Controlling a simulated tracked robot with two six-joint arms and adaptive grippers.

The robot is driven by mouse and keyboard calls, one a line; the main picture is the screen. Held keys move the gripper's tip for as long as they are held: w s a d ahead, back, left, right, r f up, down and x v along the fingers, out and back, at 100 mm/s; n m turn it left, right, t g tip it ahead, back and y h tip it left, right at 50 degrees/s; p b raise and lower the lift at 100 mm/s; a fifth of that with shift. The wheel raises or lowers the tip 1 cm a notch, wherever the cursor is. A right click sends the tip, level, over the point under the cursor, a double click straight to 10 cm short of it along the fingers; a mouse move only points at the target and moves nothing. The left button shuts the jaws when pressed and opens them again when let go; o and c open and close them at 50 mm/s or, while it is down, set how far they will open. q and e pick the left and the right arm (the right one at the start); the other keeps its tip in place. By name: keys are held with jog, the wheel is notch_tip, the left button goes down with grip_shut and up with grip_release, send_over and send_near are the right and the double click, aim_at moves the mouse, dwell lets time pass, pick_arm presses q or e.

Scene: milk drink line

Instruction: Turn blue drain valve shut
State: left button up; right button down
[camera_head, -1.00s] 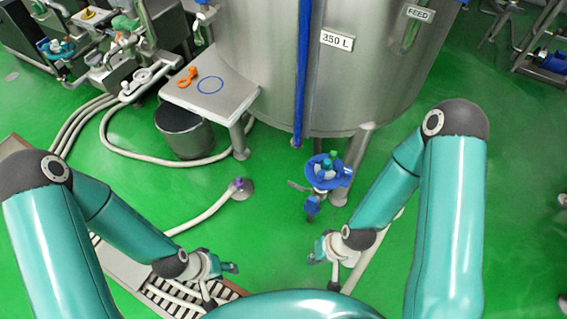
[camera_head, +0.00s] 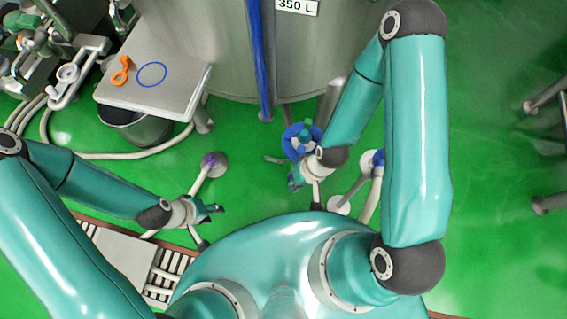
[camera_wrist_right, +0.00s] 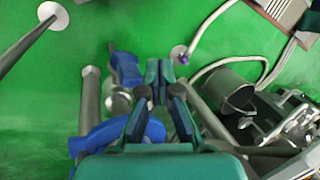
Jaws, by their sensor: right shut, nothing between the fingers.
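The blue drain valve (camera_head: 291,148) hangs under the steel tank in the head view, partly hidden by my right gripper. In the right wrist view its round blue body (camera_wrist_right: 92,140) is partly hidden behind the gripper, and a blue handle (camera_wrist_right: 125,68) sticks out beyond it. My right gripper (camera_head: 294,182) is at the near side of the valve. In the wrist view its fingertips (camera_wrist_right: 160,70) are together and empty, just right of the blue handle, with a small gap visible. My left gripper (camera_head: 215,211) is away to the left over the floor; its jaws are too small to read.
The steel tank (camera_head: 220,50) and its leg (camera_head: 327,105) stand close behind the valve. A metal table (camera_head: 180,95) with an orange part (camera_head: 121,70) and a bucket stand left. A hose ends at a floor drain (camera_head: 214,164).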

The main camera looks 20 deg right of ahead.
jog(key=w+a+f+n+g+b, duration=0.2)
jog(key=w+a+f+n+b, duration=0.25)
jog(key=w+n+b, duration=0.35)
jog(key=w+a+r+n+h+b, duration=0.1)
jog(key=w+r+n+h+b, duration=0.25)
jog(key=n+h+b, duration=0.35)
jog(key=s+d+f+m+b, duration=0.1)
jog(key=s+d+f+b, duration=0.1)
jog(key=d+f, duration=0.3)
jog(key=shift+s+f+m+y, duration=0.35)
jog(key=shift+s+f, duration=0.45)
jog(key=shift+f, duration=0.8)
jog(key=shift+d+b, duration=0.15)
jog(key=shift+b, duration=0.15)
